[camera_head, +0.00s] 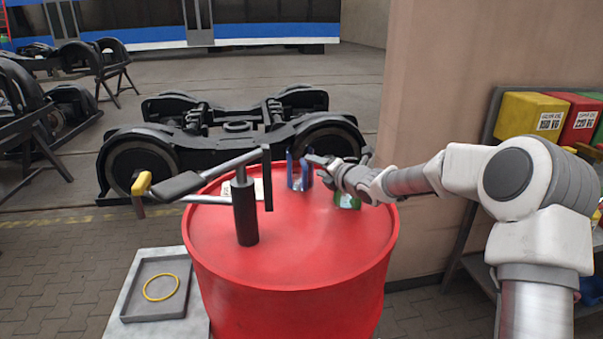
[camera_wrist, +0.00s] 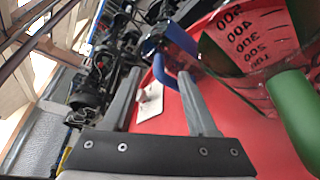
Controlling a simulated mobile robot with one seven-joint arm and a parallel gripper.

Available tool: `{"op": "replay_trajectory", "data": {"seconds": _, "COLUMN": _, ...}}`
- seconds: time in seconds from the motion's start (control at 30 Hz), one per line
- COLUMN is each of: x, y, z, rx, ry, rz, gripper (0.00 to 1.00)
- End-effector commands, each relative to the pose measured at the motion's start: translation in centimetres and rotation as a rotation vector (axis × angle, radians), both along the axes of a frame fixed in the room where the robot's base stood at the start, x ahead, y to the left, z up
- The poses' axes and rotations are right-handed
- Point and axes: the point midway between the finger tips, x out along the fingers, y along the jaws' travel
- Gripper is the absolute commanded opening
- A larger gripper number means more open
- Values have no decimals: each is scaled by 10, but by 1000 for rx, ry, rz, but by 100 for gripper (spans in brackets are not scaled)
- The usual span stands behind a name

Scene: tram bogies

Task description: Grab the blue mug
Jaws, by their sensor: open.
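The blue mug (camera_head: 299,174) stands on the red drum (camera_head: 290,240), towards its far edge. My gripper (camera_head: 318,168) is just right of the mug, reaching in from the right, and partly overlaps it in the head view. In the wrist view my gripper (camera_wrist: 160,72) is open, with two grey fingers apart. The mug's blue handle (camera_wrist: 168,72) shows between the fingertips, and the blue rim is just beyond. I cannot tell whether a finger touches it. Most of the mug's body is hidden or dark in the wrist view.
A clear measuring jug with a green handle (camera_wrist: 295,115) stands close to the right finger; its green part (camera_head: 347,201) shows below my wrist. A black post (camera_head: 245,212) with grey lever arms stands left on the drum. A white card (camera_wrist: 149,108) lies near the mug.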

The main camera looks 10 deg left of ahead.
Motion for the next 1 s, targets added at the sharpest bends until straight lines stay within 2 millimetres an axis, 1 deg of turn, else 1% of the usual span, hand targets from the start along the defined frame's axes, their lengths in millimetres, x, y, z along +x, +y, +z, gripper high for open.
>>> {"op": "replay_trajectory", "data": {"seconds": 0.17, "x": 7, "y": 5, "z": -1, "rx": 2, "ry": 1, "rz": 0, "gripper": 59}}
{"op": "replay_trajectory", "data": {"seconds": 0.5, "x": 36, "y": 28, "z": -9, "rx": 1, "ry": 0, "rz": 1, "gripper": 59}}
{"op": "replay_trajectory", "data": {"seconds": 0.63, "x": 41, "y": 32, "z": -11, "rx": 0, "ry": 1, "rz": 1, "gripper": 59}}
{"op": "replay_trajectory", "data": {"seconds": 0.87, "x": 41, "y": 32, "z": -12, "rx": -1, "ry": 0, "rz": 1, "gripper": 59}}
{"op": "replay_trajectory", "data": {"seconds": 0.9, "x": 41, "y": 32, "z": -11, "rx": -1, "ry": 0, "rz": 1, "gripper": 55}}
{"op": "replay_trajectory", "data": {"seconds": 0.97, "x": 41, "y": 32, "z": -12, "rx": -1, "ry": 0, "rz": 1, "gripper": 44}}
{"op": "replay_trajectory", "data": {"seconds": 1.0, "x": 41, "y": 32, "z": -11, "rx": -1, "ry": 0, "rz": 1, "gripper": 37}}
